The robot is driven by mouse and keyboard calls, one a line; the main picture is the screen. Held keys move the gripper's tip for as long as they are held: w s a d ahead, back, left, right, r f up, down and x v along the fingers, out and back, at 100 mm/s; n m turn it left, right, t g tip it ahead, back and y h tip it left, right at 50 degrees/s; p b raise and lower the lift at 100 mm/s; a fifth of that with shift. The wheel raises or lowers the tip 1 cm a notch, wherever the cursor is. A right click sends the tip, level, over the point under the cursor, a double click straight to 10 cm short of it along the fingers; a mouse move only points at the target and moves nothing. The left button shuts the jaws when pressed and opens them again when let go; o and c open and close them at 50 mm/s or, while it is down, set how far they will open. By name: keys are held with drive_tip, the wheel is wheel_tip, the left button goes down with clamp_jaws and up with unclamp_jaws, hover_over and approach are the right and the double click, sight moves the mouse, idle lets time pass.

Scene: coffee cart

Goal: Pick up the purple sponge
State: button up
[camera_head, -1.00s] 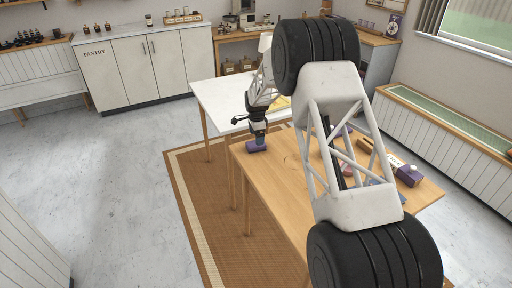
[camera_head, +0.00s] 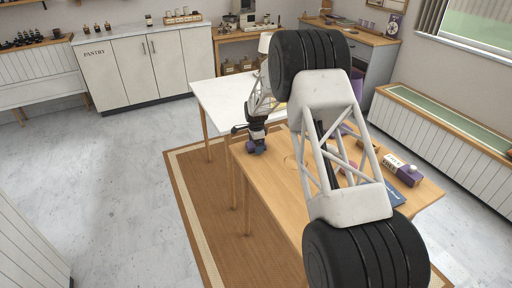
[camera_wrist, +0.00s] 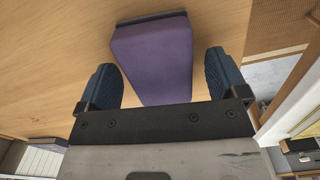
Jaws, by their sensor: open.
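The purple sponge (camera_wrist: 153,58) lies on the wooden table (camera_wrist: 62,52) in the wrist view, a block with a dark strip along its far end. My gripper (camera_wrist: 163,77) is open, with one blue ribbed finger on each side of the sponge's near end. Bare wood shows between the left finger and the sponge, and a narrower gap shows at the right finger. In the head view my gripper (camera_head: 256,146) is low over the left edge of the table, and only a small purple part of the sponge (camera_head: 250,149) shows beneath it.
A purple-and-white carton (camera_head: 401,169) and a dark blue flat item (camera_head: 392,192) lie at the table's right side. My arm hides much of the table's middle. A white table (camera_head: 222,100) adjoins behind. The table edge is close to the sponge.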

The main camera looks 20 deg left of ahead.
drive_tip(key=shift+c, duration=0.4)
drive_tip(key=c, duration=0.9)
drive_tip(key=shift+r, duration=0.1)
drive_tip(key=shift+r, duration=1.7)
drive_tip(key=s+d, duration=0.2)
drive_tip(key=s, duration=0.2)
drive_tip(key=s+d+r, duration=0.1)
drive_tip(key=s+d, duration=0.2)
drive_tip(key=s, duration=0.2)
drive_tip(key=s+d, duration=0.3)
drive_tip(key=s, duration=0.2)
drive_tip(key=shift+r, duration=0.2)
